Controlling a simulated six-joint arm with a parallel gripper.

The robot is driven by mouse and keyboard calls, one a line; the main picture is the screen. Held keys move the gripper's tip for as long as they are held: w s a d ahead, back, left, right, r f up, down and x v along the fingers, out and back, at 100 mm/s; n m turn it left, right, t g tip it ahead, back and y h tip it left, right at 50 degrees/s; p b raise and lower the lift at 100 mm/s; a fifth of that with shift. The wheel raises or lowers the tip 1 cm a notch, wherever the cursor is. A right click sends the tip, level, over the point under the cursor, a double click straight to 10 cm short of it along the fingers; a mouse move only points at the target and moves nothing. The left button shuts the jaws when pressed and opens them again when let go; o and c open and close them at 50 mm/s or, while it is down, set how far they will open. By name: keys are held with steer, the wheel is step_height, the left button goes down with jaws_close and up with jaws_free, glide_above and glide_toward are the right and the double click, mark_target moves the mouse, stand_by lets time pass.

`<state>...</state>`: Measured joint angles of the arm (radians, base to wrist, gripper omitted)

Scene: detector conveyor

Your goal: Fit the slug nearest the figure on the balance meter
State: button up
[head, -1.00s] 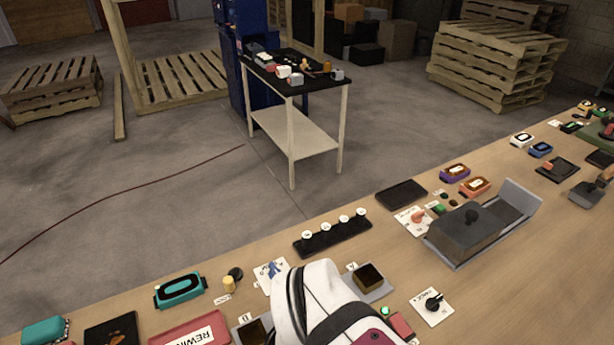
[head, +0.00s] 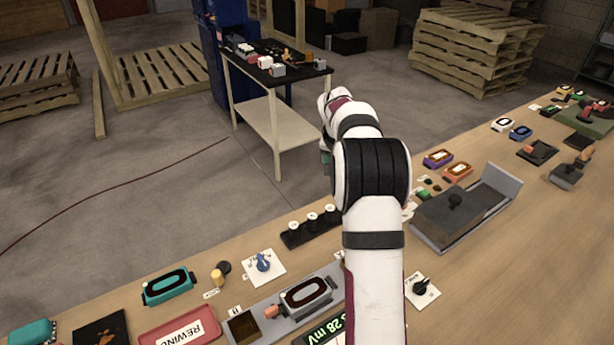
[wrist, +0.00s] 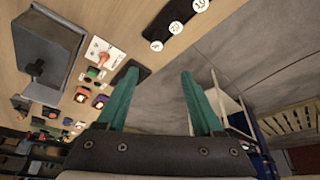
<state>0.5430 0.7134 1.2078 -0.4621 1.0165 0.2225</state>
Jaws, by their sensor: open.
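A black rack (head: 290,238) holds white-topped slugs, such as the left one (head: 292,226), on the far side of the bench; its right end is behind my arm. In the wrist view the rack (wrist: 166,37) shows numbered white tops, one seeming to read 4 (wrist: 156,45). The balance meter (head: 324,332) is partly hidden by my arm, and its green figure ends in 28 mV. A grey unit (head: 305,293) sits in a grey tray (head: 275,315) behind the meter.
A lidded grey box (head: 455,210) stands right of my arm, near a card with a black knob (head: 421,287). A blue-knob card (head: 263,264) and a teal unit (head: 167,285) lie left. A trolley (head: 265,65) stands beyond the bench.

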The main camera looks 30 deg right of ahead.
steer(key=x, duration=1.6)
steer(key=shift+s+d+f, duration=0.15)
steer(key=shift+s+d, duration=0.05)
steer(key=shift+s, duration=0.1)
jaws_close()
